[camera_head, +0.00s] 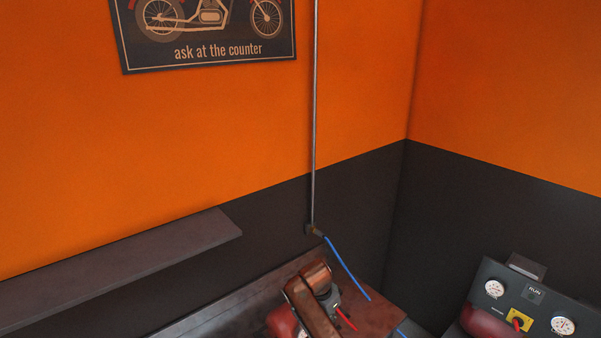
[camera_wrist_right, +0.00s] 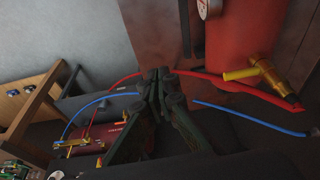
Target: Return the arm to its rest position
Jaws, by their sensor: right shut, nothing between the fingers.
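My right gripper (camera_wrist_right: 158,78) shows in the right wrist view as dark linked fingers with their tips together. It is shut and nothing shows between the tips. A red hose (camera_wrist_right: 220,80) and a blue hose (camera_wrist_right: 110,98) run across the picture around the fingers; I cannot tell whether they touch.
A red tank (camera_wrist_right: 238,38) with a brass valve (camera_wrist_right: 243,73) is near my right gripper. A wooden frame (camera_wrist_right: 35,95) stands left. In the head view, a shelf (camera_head: 120,262) runs along the wall, a blue hose (camera_head: 346,268) hangs from a pipe (camera_head: 315,120), and a gauge panel (camera_head: 532,300) is right.

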